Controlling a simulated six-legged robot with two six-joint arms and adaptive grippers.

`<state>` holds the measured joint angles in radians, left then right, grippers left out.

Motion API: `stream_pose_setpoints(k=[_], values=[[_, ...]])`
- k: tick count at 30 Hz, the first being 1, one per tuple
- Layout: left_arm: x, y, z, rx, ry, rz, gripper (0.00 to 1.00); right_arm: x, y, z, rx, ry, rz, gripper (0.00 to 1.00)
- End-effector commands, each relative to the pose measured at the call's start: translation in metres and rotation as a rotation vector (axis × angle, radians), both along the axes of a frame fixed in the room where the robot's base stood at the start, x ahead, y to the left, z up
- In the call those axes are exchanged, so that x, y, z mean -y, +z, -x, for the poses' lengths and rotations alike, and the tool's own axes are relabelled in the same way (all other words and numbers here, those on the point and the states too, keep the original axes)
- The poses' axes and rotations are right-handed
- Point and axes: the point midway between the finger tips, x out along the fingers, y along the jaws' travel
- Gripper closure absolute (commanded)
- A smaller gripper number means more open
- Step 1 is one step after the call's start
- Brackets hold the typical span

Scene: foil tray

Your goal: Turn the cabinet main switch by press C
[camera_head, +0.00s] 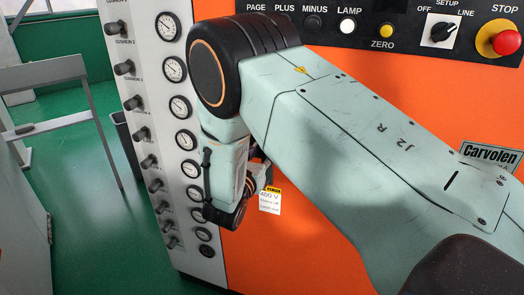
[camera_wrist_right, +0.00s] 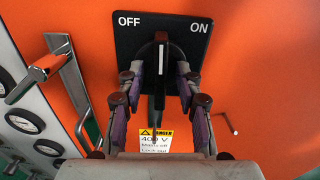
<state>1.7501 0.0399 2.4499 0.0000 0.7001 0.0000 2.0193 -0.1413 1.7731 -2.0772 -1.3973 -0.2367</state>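The cabinet main switch is a black plate (camera_wrist_right: 135,38) marked OFF on the left and ON on the right. Its black knob (camera_wrist_right: 161,42) has a pale face and stands about upright between the two words. My right gripper (camera_wrist_right: 160,72) is open, with a finger on either side of the knob's lower part. I cannot tell whether the fingers touch it. In the head view my right arm hides the switch and most of the right gripper (camera_head: 255,180). My left gripper is not in view.
A 400 V danger label (camera_wrist_right: 155,143) hangs below the switch; it also shows in the head view (camera_head: 270,201). Gauges (camera_head: 180,107) and small knobs line the white panel left of the orange cabinet. A red stop button (camera_head: 506,42) and a selector switch (camera_head: 442,31) sit top right.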

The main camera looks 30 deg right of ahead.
Motion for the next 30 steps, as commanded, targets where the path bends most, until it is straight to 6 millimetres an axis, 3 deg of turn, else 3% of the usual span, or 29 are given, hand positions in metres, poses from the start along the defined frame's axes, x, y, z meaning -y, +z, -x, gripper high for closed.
stream_pose_setpoints(k=[5, 17, 30], values=[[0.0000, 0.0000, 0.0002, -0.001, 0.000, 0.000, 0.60, 0.0000, 0.0001, 0.0003, 0.000, 0.000, 0.000, 0.66], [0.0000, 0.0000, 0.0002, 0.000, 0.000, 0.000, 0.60, 0.0007, 0.0003, -0.0014, 0.001, -0.001, 0.000, 1.00], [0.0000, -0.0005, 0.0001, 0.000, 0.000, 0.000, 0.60, 0.0011, 0.0008, -0.0025, -0.013, -0.001, 0.013, 1.00]])
